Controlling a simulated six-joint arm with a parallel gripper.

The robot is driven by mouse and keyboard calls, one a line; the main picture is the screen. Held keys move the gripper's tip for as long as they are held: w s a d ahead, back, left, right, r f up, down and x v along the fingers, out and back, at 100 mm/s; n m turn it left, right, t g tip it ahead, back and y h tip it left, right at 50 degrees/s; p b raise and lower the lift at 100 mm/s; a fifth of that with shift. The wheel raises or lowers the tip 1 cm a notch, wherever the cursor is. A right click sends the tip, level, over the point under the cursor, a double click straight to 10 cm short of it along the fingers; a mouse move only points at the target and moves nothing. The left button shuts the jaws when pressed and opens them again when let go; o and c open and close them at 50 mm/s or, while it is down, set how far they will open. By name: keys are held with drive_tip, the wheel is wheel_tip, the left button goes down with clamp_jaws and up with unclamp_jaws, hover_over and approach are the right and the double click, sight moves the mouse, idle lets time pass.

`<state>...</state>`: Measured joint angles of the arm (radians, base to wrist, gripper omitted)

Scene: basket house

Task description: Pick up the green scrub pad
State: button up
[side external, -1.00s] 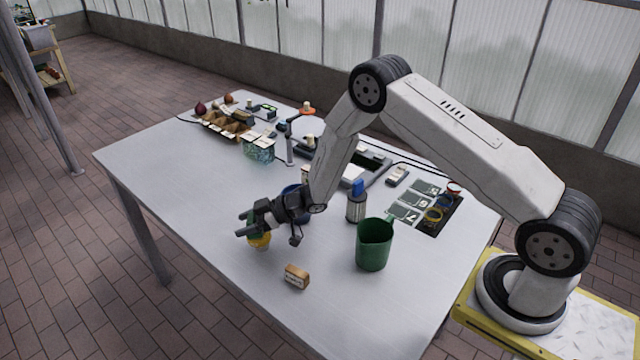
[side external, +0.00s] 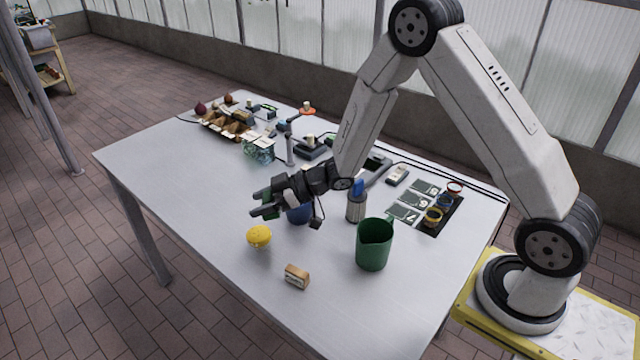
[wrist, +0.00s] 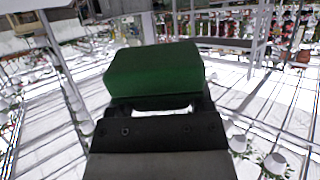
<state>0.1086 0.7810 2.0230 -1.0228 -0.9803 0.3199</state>
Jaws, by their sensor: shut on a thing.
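The green scrub pad (wrist: 155,72) is a dark green block that fills the middle of the wrist view, held at my gripper's jaws. In the side view a small green part of the pad (side external: 268,198) shows between the dark fingers; the rest is hidden by them. My gripper (side external: 262,204) is shut on the pad and holds it above the table, up and behind the yellow round thing.
A yellow round thing (side external: 259,236) and a small tan block with a label (side external: 296,276) stand at the table's front. A green jug (side external: 374,246), a metal canister (side external: 356,208) and a blue container (side external: 299,214) stand nearby. The table's left part (side external: 165,170) is clear.

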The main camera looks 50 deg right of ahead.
drive_tip(key=s+r, duration=0.3)
drive_tip(key=s, duration=0.4)
drive_tip(key=shift+s+d+r, duration=0.2)
drive_tip(key=shift+s+d, duration=0.2)
drive_tip(key=shift+d, duration=0.05)
drive_tip(key=shift+w+d+r, duration=0.1)
drive_tip(key=shift+w, duration=0.05)
drive_tip(key=d+r+m+t+h, duration=0.3)
drive_tip(key=d+m+h, duration=0.3)
drive_tip(key=m+h, duration=0.2)
drive_tip(key=shift+w+r+m+t+h, duration=0.3)
drive_tip(key=shift+w+r+t+h, duration=0.1)
drive_tip(key=shift+h, duration=0.3)
idle(0.5)
